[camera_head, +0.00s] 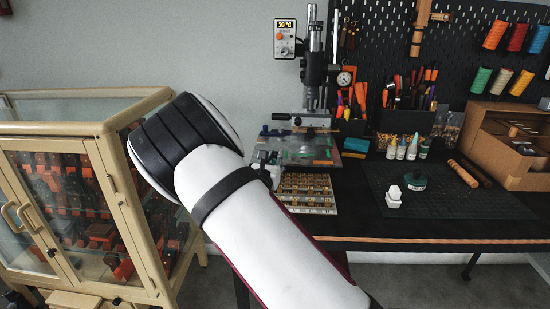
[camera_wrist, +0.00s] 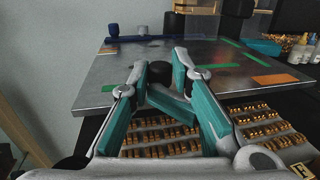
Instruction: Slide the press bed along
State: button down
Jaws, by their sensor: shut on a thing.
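The press bed is a flat grey metal plate (camera_wrist: 215,60) with green and orange strips, below the stamping press (camera_head: 314,75). It also shows in the head view (camera_head: 310,147), partly hidden by my arm. A dark round knob (camera_wrist: 160,68) is at the bed's near edge in the wrist view. My gripper (camera_wrist: 161,76) has its teal fingers on either side of this knob and is shut on it. In the head view only a small part of my gripper (camera_head: 268,167) shows past my arm at the bed's near left.
A tray of brass type (camera_head: 305,193) lies just in front of the bed. A blue bar (camera_wrist: 135,40) is at the bed's far left. A glass cabinet (camera_head: 95,130) is left.

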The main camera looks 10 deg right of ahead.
jog(key=shift+s+d+p+v, duration=0.25)
jog(key=shift+d+p+v, duration=0.25)
jog(key=shift+p+v, duration=1.8)
jog(key=shift+s+d+p+v, duration=0.4)
jog(key=shift+p+v, duration=0.75)
jog(key=shift+v, duration=2.25)
jog(key=shift+s+d+p+v, duration=0.15)
jog(key=shift+d+p+v, duration=0.4)
jog(key=shift+p+v, duration=1.7)
jog(key=c, duration=1.9)
grip_release()
jog(key=shift+s+a+f+b, duration=0.2)
jog(key=shift+s+a+b, duration=0.15)
jog(key=shift+s+b, duration=0.25)
jog(key=o, duration=0.7)
jog(key=shift+w+r, duration=0.1)
jog(key=shift+r, duration=0.05)
